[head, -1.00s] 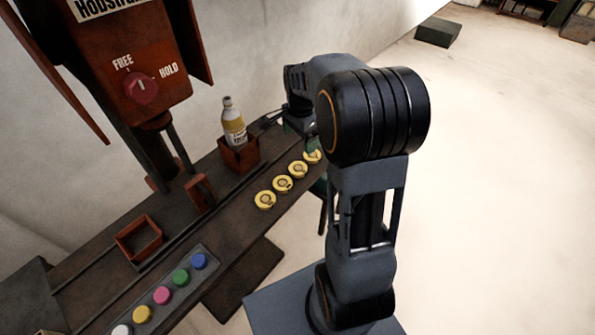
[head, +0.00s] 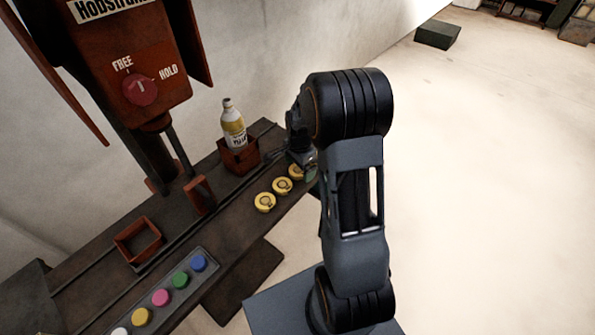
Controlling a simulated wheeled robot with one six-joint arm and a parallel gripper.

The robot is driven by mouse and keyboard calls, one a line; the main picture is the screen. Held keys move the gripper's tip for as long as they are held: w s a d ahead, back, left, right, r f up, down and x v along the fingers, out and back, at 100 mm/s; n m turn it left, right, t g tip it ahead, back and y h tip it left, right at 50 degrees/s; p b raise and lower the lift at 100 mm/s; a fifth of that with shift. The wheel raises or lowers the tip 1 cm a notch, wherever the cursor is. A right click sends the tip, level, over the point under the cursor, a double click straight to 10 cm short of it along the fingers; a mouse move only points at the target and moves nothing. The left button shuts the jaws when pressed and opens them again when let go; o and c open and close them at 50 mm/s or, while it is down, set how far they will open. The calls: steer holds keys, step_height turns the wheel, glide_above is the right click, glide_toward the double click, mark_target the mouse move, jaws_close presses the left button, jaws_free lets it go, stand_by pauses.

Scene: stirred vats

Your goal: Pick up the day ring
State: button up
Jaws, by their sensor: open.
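Several round yellow pieces with dark ring-like marks lie in a row on the dark bench (head: 235,222). The near one (head: 265,202) and the middle one (head: 282,186) show fully. A third (head: 296,172) is partly covered by my gripper. I cannot tell which of them is the day ring. My gripper (head: 308,172) is low over the far end of the row, open. My arm hides part of it, and I cannot tell whether it touches a piece.
A bottle (head: 233,127) stands in a red-brown holder (head: 238,156) just left of my gripper. An empty square frame (head: 138,240) and a strip of coloured buttons (head: 180,279) are nearer. A red machine with a FREE/HOLD knob (head: 140,89) rises at left.

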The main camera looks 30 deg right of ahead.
steer(key=shift+f, duration=0.3)
steer(key=c, duration=1)
steer(key=shift+o, duration=0.2)
steer(key=shift+r, duration=0.15)
